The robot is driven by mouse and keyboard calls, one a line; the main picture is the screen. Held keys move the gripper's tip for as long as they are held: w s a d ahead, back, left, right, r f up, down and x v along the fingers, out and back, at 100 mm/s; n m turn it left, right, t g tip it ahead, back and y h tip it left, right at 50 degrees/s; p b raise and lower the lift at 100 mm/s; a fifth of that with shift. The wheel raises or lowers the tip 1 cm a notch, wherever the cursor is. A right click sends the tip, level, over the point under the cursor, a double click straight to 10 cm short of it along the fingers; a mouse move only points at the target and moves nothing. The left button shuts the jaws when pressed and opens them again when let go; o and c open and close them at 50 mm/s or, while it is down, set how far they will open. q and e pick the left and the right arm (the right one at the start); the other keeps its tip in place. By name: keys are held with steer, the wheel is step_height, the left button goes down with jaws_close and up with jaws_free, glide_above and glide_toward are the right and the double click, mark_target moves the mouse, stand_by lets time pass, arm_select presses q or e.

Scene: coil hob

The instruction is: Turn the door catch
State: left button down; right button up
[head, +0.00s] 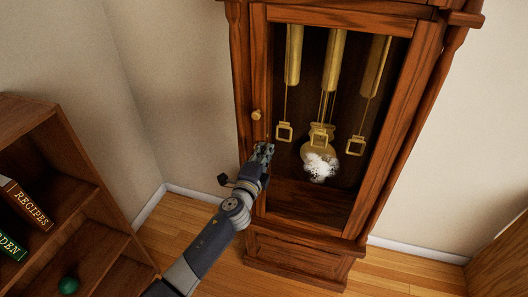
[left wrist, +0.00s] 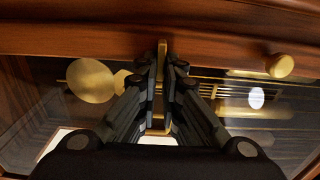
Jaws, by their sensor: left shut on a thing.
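A tall wooden clock case (head: 432,60) has a glazed door (head: 260,60) with a round brass knob (head: 256,115) on its left stile. The knob also shows in the left wrist view (left wrist: 280,66). My left gripper (head: 264,150) is at the door's left stile, just below the knob. In the left wrist view its fingers (left wrist: 162,85) are closed on a narrow brass door catch (left wrist: 162,52), which stands upright in that picture against the wood. In the head view my fingers mostly hide the catch. My right gripper is not in view.
Brass weights (head: 293,55) and a pendulum (head: 314,150) hang behind the glass. A wooden bookshelf (head: 75,160) with books and a green ball (head: 68,285) stands at left. Floor is clear between shelf and clock.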

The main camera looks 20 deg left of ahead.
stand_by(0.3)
arm_select(q)
steer(key=c, duration=1.8)
jaws_free()
steer(key=shift+o, duration=0.2)
steer(key=s, duration=1.2)
steer(key=shift+a, duration=0.2)
